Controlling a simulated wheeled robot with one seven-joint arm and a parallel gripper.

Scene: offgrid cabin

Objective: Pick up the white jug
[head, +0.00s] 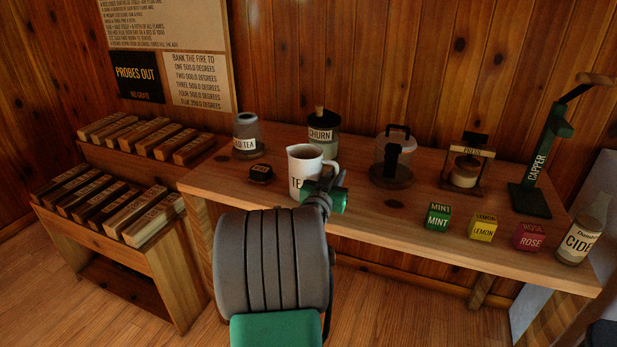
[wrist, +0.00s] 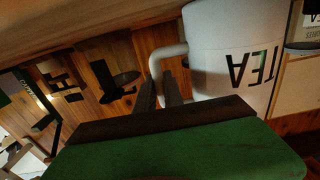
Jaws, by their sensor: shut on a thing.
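The white jug (head: 303,168), lettered TEA in black, is upright over the front left part of the wooden counter. Its dark contents show at the open top. My gripper (head: 336,186) is at the jug's right side, shut on its handle. In the wrist view, which looks upside down, the jug (wrist: 235,60) fills the upper right, and the handle (wrist: 164,56) runs down to the dark fingers of my gripper (wrist: 160,95). My arm hides part of the jug's lower right in the head view. I cannot tell whether its base touches the counter.
A glass vessel (head: 393,160), a press (head: 466,168), small coloured boxes (head: 438,217) and a capper (head: 540,165) stand to the right along the counter (head: 390,205).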

